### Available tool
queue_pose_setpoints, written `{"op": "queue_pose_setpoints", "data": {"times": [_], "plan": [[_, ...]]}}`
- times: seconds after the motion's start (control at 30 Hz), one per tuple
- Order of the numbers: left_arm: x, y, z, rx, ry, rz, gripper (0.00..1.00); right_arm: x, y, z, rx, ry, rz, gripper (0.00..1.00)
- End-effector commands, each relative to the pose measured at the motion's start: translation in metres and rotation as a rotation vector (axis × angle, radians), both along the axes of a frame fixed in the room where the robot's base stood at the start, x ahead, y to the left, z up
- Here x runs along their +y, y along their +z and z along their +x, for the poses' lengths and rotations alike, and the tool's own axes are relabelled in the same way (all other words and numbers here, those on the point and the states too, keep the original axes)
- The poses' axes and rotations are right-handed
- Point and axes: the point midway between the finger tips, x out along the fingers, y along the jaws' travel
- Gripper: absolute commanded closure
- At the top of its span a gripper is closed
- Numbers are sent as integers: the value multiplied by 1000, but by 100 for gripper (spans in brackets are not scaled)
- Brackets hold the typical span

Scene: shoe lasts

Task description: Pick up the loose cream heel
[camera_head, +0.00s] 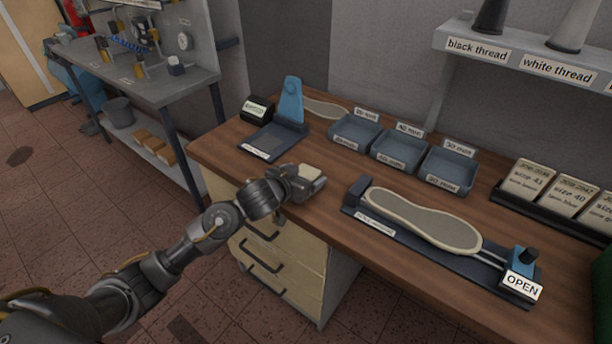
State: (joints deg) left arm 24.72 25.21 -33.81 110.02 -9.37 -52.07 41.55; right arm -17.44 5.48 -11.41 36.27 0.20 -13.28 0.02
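The loose cream heel (310,172) is a small pale block near the front edge of the wooden bench, left of the long sole clamp. My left gripper (308,181) reaches in from the left and is right at the heel, with its fingers partly covering the block. I cannot tell whether the fingers press on it or are just around it, nor whether the heel rests on the bench. My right gripper is not in view.
A sole (424,219) lies in a dark clamp (376,227) with an OPEN sign (522,286). Behind are labelled blue bins (398,153), a blue-backed stand (290,101) and another sole (326,108). Size boxes (528,180) stand at right. Bare bench lies between stand and clamp.

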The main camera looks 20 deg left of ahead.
Motion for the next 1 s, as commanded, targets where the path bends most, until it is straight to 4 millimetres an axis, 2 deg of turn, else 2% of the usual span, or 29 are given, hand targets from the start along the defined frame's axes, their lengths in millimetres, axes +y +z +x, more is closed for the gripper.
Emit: {"op": "queue_pose_setpoints", "data": {"times": [0.03, 0.3, 0.37, 0.57, 0.73, 0.9, 1.0], "plan": [[0, 0, 0, 0, 0, 0, 22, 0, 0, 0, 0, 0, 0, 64], [0, 0, 0, 0, 0, 0, 57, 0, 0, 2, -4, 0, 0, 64], [0, 0, 0, 0, 0, 0, 63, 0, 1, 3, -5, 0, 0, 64], [0, 1, 0, 0, 0, 0, 63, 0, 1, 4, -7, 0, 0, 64], [0, 9, 0, -2, -1, -1, 63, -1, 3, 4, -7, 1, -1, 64], [0, 34, 1, -5, -1, -3, 63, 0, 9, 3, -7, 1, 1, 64], [6, 53, -12, -5, -1, -2, 63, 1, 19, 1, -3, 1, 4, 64]]}}
